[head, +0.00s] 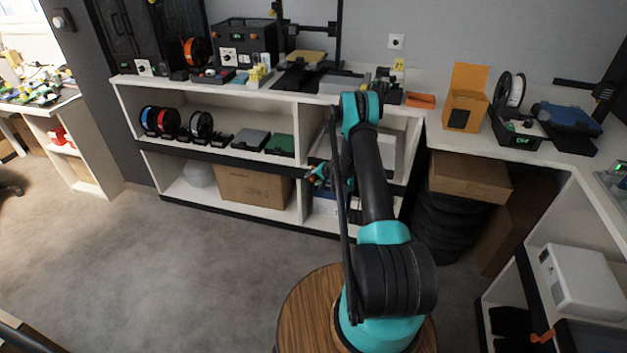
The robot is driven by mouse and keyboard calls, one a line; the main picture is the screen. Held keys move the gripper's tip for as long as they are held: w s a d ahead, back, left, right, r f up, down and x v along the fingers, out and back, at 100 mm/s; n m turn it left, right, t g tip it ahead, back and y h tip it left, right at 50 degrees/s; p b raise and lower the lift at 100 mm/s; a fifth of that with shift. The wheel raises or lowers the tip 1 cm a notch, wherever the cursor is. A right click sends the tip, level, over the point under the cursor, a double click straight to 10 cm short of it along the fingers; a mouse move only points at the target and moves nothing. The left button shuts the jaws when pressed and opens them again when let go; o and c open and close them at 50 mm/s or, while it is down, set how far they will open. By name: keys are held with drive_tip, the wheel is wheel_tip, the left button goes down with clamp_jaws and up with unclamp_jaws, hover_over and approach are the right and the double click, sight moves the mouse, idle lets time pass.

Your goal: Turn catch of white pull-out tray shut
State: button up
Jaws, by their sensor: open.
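My gripper (318,174) is small in the picture and partly hidden by my arm. It is open in front of the right-hand bay of the white shelf unit, near the dark strip between the upper and lower shelves. I see nothing held in it. Pale, tray-like surfaces (388,150) show in the upper right bay behind my arm. I cannot tell for certain which of them is the white pull-out tray. Its catch is hidden or too small to make out, and I cannot tell whether my gripper touches anything.
The white shelf unit (225,95) holds filament spools (160,120) and a cardboard box (252,187). A brown carton (470,177) sits on black tyre-like rings (445,225) to the right. A white appliance (585,282) stands at the far right. The grey floor at left is clear.

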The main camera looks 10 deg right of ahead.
drive_tip(key=v, duration=1.2)
